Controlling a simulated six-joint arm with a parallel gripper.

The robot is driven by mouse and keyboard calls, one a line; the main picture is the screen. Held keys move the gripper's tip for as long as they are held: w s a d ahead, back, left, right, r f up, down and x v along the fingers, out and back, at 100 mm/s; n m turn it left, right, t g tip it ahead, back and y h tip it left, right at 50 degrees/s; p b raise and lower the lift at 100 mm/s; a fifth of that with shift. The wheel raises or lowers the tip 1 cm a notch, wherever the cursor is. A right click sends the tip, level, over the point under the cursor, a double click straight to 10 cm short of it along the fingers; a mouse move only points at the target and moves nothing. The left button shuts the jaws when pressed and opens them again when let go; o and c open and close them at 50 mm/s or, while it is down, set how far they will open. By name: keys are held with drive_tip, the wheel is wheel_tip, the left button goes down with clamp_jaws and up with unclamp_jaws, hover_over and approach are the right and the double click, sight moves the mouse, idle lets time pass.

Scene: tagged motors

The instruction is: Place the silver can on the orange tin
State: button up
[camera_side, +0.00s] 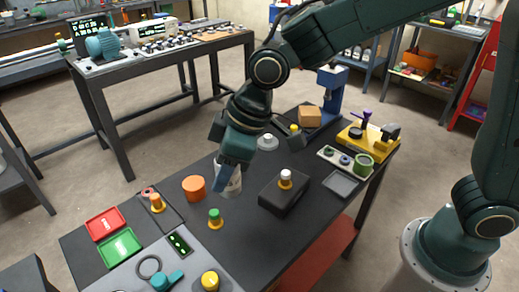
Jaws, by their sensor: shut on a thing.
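My gripper (228,180) points down over the middle of the dark table and is shut on the silver can (236,182). The can shows partly behind and to the right of the blue fingers; much of it is hidden. I cannot tell whether its bottom is clear of the table. The orange tin (194,188) stands upright on the table, just left of my gripper, with its flat top bare. The can is apart from the tin, to its right.
A green-topped piece (215,218) stands in front of my gripper. A black box (283,194) with a white-and-orange piece on top is to the right. Red (105,223) and green (120,248) trays lie at the left. A yellow fixture (368,139) stands at the back right.

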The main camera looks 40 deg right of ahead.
drive_tip(key=w+a+r+n, duration=0.1)
drive_tip(key=w+r, duration=0.2)
drive_tip(key=w, duration=0.8)
drive_tip(key=r+n, duration=0.1)
drive_tip(key=r, duration=0.1)
hover_over(191, 183)
drive_tip(key=shift+f+g+y, duration=0.25)
drive_tip(key=shift+g+y, duration=0.05)
drive_tip(key=shift+f, duration=0.15)
wheel_tip(191, 183, down, 20)
drive_tip(key=shift+r, duration=0.1)
idle(0.4)
drive_tip(key=o, duration=1)
